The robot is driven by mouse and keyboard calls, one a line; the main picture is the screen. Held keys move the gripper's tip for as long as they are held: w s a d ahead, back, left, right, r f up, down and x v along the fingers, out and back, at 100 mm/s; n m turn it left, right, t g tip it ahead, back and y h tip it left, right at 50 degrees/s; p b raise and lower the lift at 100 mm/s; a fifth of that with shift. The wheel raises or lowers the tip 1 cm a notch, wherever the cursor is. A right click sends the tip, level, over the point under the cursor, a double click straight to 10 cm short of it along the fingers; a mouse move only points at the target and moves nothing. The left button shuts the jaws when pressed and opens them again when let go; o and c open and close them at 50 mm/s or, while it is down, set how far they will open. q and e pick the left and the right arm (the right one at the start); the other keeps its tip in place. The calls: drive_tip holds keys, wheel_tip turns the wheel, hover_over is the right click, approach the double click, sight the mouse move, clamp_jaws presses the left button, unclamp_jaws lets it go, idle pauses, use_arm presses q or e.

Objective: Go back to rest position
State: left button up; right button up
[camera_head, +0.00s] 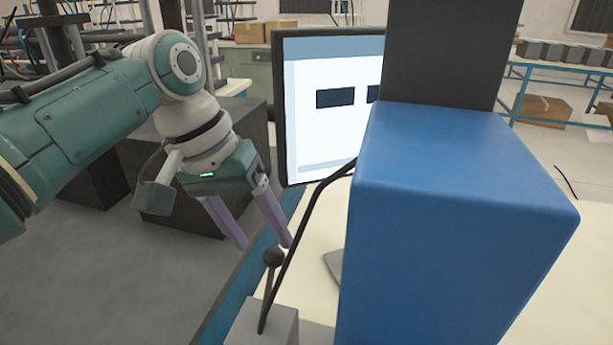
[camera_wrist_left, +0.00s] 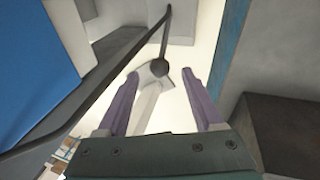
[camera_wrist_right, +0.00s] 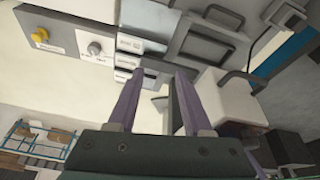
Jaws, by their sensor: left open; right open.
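My left gripper (camera_head: 266,242) is in the head view at centre left, beside the monitor and above the table's left edge. Its two purple fingers are apart with nothing between them. In the left wrist view the left gripper (camera_wrist_left: 163,98) is also open, and a dark ball-topped lever (camera_wrist_left: 160,67) shows beyond the fingertips. My right gripper (camera_wrist_right: 158,85) shows only in the right wrist view, open and empty. The right arm is not seen in the head view.
A large blue box-shaped machine (camera_head: 450,230) fills the centre right of the head view. A monitor (camera_head: 325,110) stands behind it. A grey block (camera_head: 275,325) carries the lever, and a dark bar rises from there. Open grey floor (camera_head: 130,290) lies at left.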

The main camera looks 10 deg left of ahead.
use_arm(q)
drive_tip(key=shift+s+a+r, duration=0.1)
drive_tip(key=shift+a+r, duration=0.05)
drive_tip(key=shift+r, duration=0.35)
drive_tip(key=shift+m+y, duration=0.4)
drive_tip(key=shift+m, duration=0.1)
drive_tip(key=s+f, duration=0.1)
drive_tip(key=s, duration=0.1)
drive_tip(key=s+f, duration=0.3)
drive_tip(key=s, duration=0.1)
drive_tip(key=shift+s+a+f, duration=0.15)
drive_tip(key=shift+s+f, duration=0.1)
drive_tip(key=shift+s, duration=0.1)
drive_tip(key=s+a+r+m+t+y, duration=0.1)
drive_tip(key=s+a+r+t+y, duration=0.15)
drive_tip(key=s, duration=1.45)
wheel_tip(320, 180, up, 31)
drive_tip(key=p, duration=3)
drive_tip(key=shift+s+a+f, duration=0.2)
drive_tip(key=shift+s+a, duration=0.05)
drive_tip(key=shift+a, duration=0.1)
drive_tip(key=shift+g, duration=0.25)
